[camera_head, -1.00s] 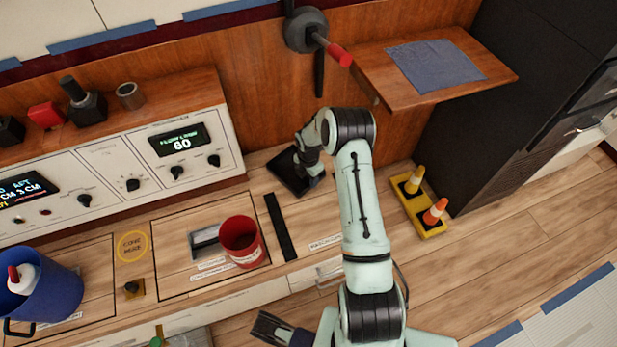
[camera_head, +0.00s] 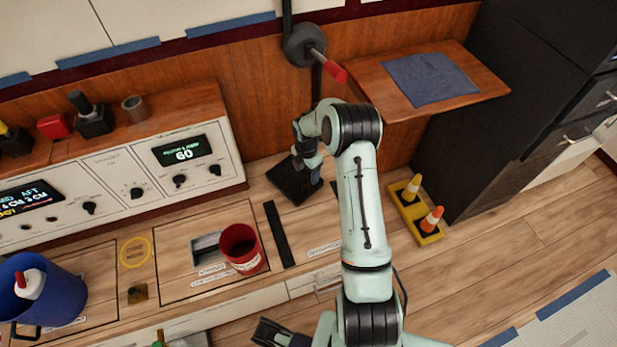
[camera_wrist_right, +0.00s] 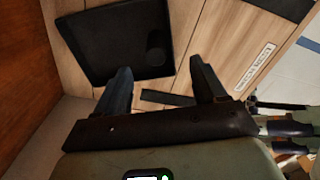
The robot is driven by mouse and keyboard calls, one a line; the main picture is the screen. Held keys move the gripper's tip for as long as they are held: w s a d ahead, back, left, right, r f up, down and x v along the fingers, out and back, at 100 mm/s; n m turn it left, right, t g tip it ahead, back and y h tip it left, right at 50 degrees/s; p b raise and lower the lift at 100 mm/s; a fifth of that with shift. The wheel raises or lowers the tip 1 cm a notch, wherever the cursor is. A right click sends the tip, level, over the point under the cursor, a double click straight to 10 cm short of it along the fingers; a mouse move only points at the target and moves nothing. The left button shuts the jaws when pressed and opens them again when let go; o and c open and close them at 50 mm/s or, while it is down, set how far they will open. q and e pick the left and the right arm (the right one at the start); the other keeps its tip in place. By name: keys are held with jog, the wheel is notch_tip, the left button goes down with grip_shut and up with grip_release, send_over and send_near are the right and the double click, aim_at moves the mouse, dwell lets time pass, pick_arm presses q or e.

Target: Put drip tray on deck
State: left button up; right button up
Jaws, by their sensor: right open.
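The drip tray, a flat black square tray (camera_head: 288,184), lies on the wooden deck (camera_head: 318,222) near the back panel. It also shows in the right wrist view (camera_wrist_right: 112,35), with a short dark round stub on it. My right gripper (camera_head: 311,168) is above the tray, partly covering it in the head view. In the right wrist view its fingers (camera_wrist_right: 158,78) are apart, with nothing between them, and the tray lies beyond them. A dark part that looks like my left gripper (camera_head: 268,334) shows at the bottom edge; its opening is unclear.
A black strip (camera_head: 279,234) and a red cup (camera_head: 241,249) are left of the tray. Cones on a yellow base (camera_head: 416,216) stand to the right. A shelf with a blue cloth (camera_head: 432,78) and a red-handled lever (camera_head: 330,68) are above.

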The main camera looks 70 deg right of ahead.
jog(key=shift+r, duration=1.35)
